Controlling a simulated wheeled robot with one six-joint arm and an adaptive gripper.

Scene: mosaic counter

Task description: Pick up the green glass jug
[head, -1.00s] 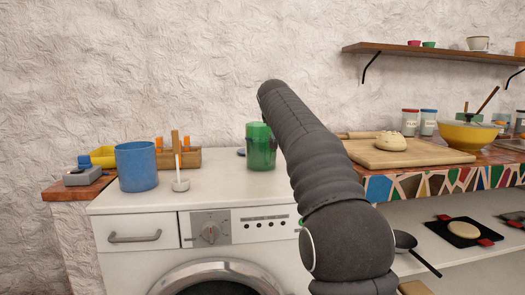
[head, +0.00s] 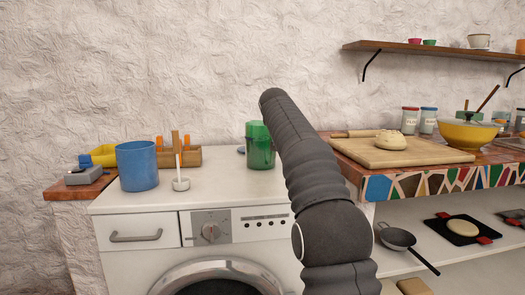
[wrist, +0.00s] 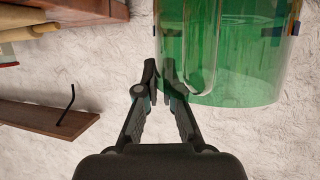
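The green glass jug (head: 260,146) stands upright on the white top of the washing machine, by its right end. It is see-through, and its right edge lies close to my arm in the head view. In the wrist view the jug (wrist: 250,65) fills the upper right, with a U-shaped strip on its near side that looks like its handle. My gripper (wrist: 160,68) has its fingertips close together with a narrow gap, at the jug's left edge. I cannot tell whether anything is between the fingertips. The head view hides my gripper behind my arm.
A blue cup (head: 137,166), a small white ladle cup (head: 181,184) and a wooden box (head: 186,156) stand left of the jug. A cutting board (head: 400,152) with dough lies on the mosaic counter at right. The wall shelf (head: 440,52) hangs above.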

